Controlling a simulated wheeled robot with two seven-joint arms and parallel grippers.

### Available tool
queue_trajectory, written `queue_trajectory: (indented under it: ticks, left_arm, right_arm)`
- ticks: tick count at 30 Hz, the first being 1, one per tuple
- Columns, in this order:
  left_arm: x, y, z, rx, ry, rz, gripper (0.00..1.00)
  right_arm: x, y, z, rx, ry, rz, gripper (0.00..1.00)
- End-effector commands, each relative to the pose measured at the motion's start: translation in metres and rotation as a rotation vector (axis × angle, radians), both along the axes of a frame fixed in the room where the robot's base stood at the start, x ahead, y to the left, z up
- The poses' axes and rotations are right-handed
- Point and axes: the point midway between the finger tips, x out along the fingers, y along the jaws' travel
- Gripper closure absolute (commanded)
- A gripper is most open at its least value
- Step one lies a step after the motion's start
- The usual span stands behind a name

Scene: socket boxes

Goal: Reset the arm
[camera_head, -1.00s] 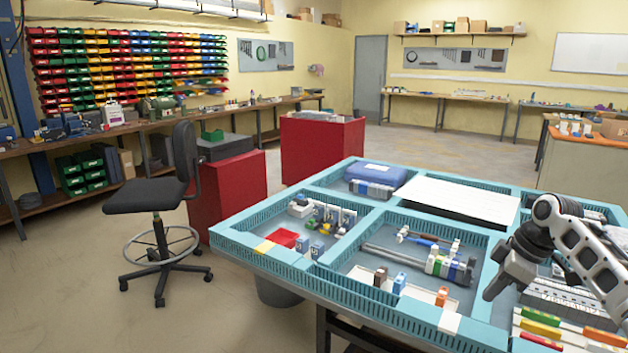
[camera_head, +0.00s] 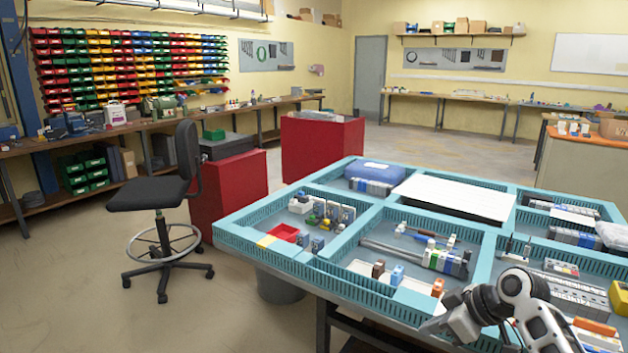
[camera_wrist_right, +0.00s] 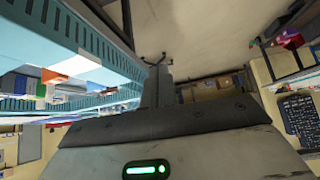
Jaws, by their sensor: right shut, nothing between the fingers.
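My right gripper (camera_head: 428,327) shows at the lower right of the head view, in front of the near edge of the blue-green divided tray table (camera_head: 400,295). Its fingers also show in the right wrist view (camera_wrist_right: 157,85), closed together with nothing between them. The white and black arm links behind it cover part of the table's right compartments. My left arm and gripper are not in view.
Compartments hold a red tray (camera_head: 284,233), small parts, an orange block (camera_head: 438,287) and a blue case (camera_head: 382,170). A white panel (camera_head: 455,196) lies at the back. A black chair (camera_head: 150,194) stands left, with open floor around it.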

Motion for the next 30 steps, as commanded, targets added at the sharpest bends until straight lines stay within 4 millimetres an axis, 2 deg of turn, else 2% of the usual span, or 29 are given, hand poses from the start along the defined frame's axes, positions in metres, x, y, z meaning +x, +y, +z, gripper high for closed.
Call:
queue_trajectory:
  ticks: [5, 8, 11, 15, 19, 20, 21, 26, 30]
  left_arm:
    - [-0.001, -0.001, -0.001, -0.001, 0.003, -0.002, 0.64]
    - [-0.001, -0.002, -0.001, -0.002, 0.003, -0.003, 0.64]
    - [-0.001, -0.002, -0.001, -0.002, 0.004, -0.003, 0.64]
    - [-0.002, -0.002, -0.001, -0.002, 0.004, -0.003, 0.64]
    - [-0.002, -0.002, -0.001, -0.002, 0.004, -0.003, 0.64]
    - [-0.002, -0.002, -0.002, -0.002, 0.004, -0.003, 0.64]
    - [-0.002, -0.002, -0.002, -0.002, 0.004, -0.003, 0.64]
    - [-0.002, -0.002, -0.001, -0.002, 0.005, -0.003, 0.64]
    - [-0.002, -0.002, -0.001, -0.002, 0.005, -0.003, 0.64]
  right_arm:
    - [0.045, -0.039, 0.009, -0.065, -0.146, -0.310, 1.00]
    - [0.068, -0.064, 0.024, -0.084, -0.269, -0.474, 1.00]
    - [0.088, -0.088, 0.047, -0.087, -0.421, -0.615, 1.00]
    - [0.106, -0.111, 0.091, -0.056, -0.668, -0.749, 1.00]
    - [0.113, -0.118, 0.135, 0.003, -0.899, -0.787, 1.00]
    - [0.112, -0.115, 0.134, 0.013, -0.924, -0.781, 1.00]
    - [0.103, -0.106, 0.110, 0.009, -0.880, -0.770, 1.00]
    - [0.069, -0.077, 0.049, 0.013, -0.789, -0.731, 1.00]
    - [0.024, -0.047, -0.011, 0.022, -0.690, -0.697, 1.00]
